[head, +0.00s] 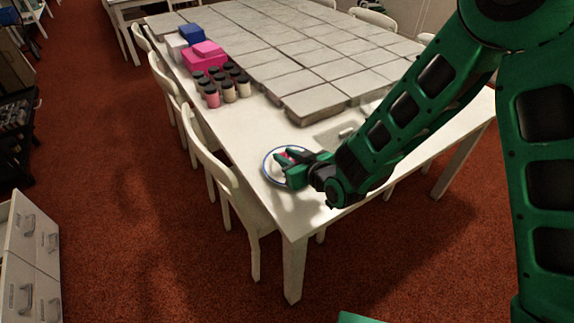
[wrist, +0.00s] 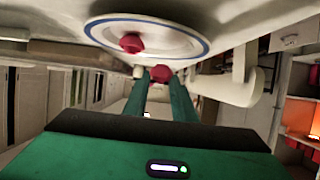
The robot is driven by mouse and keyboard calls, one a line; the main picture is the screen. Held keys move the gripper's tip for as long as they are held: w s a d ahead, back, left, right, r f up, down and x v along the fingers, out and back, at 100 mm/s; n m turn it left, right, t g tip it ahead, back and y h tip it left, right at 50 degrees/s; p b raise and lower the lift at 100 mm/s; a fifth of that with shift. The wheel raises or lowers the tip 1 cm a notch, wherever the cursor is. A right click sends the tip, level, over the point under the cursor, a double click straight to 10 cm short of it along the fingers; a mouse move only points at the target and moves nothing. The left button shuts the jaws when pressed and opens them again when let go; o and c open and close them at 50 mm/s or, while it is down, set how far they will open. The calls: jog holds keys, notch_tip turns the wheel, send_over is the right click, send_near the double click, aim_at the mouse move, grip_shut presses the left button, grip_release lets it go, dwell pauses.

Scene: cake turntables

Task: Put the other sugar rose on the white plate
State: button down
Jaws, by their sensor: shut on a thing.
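The white plate with a blue rim (head: 266,172) lies near the front left corner of the white table in the head view. It fills the top of the wrist view (wrist: 182,42). One red sugar rose (wrist: 131,43) rests on the plate. A second red rose (wrist: 160,73) is between the fingertips of my gripper (wrist: 160,78), at the plate's edge in the wrist view. My gripper (head: 286,161) is over the plate in the head view and shut on this rose. A bit of red shows by the fingers there; which rose it is I cannot tell.
Several dark-lidded jars (head: 229,90) stand on the table's left side, with pink boxes (head: 206,58) and a blue box (head: 191,34) behind. Grey slabs (head: 300,75) cover the table's middle. White chairs (head: 228,180) line the left edge. Table between jars and plate is clear.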

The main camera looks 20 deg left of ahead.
notch_tip(320, 180, down, 4)
jog(key=shift+r, duration=0.15)
jog(key=c, duration=1.7)
grip_release()
jog(key=shift+c, duration=0.2)
